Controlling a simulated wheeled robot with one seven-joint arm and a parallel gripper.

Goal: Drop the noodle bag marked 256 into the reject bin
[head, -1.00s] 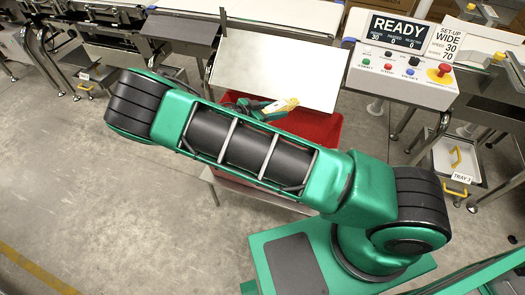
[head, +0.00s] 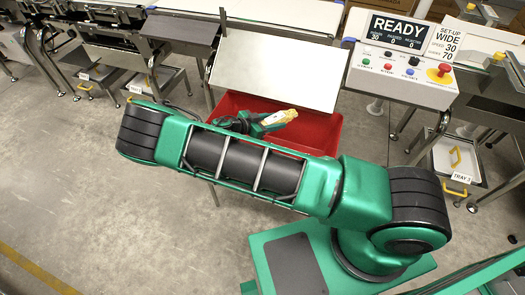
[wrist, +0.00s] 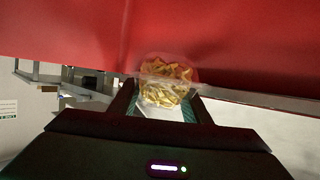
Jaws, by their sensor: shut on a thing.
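My gripper (head: 276,121) is at the red reject bin (head: 322,133), over its open top in the head view. It is shut on a noodle bag (wrist: 164,82), a clear bag with yellow noodle pieces. The bag also shows as a small yellow shape at the fingertips in the head view (head: 285,117). In the wrist view the bag sits between the two fingers with a red bin wall (wrist: 215,45) behind it. No number on the bag can be read. My arm hides the front of the bin.
A pale sloping panel (head: 272,72) stands just behind the bin. A control panel reading READY (head: 402,72) with a red stop button is at the right. Tray 3 (head: 458,158) lies below at the right. Bare floor is at the left.

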